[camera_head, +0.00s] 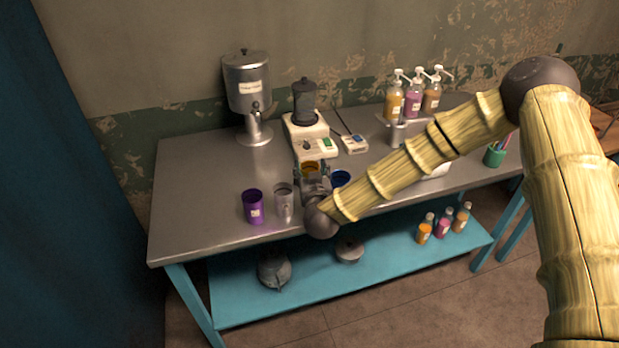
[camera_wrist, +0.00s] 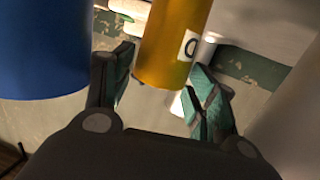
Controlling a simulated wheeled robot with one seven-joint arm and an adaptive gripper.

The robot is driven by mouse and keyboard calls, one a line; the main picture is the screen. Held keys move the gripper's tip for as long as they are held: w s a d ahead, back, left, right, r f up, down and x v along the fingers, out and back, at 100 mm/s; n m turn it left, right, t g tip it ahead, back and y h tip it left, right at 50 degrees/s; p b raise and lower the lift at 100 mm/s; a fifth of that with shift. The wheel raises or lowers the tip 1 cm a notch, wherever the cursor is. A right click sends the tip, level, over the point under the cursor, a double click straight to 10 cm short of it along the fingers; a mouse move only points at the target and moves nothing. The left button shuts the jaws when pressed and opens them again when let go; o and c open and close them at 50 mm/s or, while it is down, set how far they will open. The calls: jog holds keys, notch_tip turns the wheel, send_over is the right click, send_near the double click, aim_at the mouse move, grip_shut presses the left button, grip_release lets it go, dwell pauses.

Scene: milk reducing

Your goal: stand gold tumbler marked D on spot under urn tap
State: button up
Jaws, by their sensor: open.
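The gold tumbler (camera_head: 310,167) stands on the metal table among other cups, partly hidden by my gripper in the head view. In the wrist view the gold tumbler (camera_wrist: 172,40) shows a white label with a dark letter, partly turned away. My gripper (camera_head: 312,182) is at the tumbler; in the wrist view its open fingers (camera_wrist: 163,85) lie on either side of the tumbler's near end, with gaps visible. The steel urn (camera_head: 247,85) stands at the back left with a tap (camera_head: 255,107) on its front. Under the tap is a round metal base (camera_head: 255,136), with nothing standing on it.
A purple cup (camera_head: 253,207) and silver cup (camera_head: 284,203) stand left of my gripper; a blue cup (camera_head: 341,179) is close on its right. A blender (camera_head: 305,105) and small device (camera_head: 353,143) stand behind. Pump bottles (camera_head: 414,97) are back right. The table's left side is clear.

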jog(key=c, duration=1.1)
jog(key=shift+r, duration=0.1)
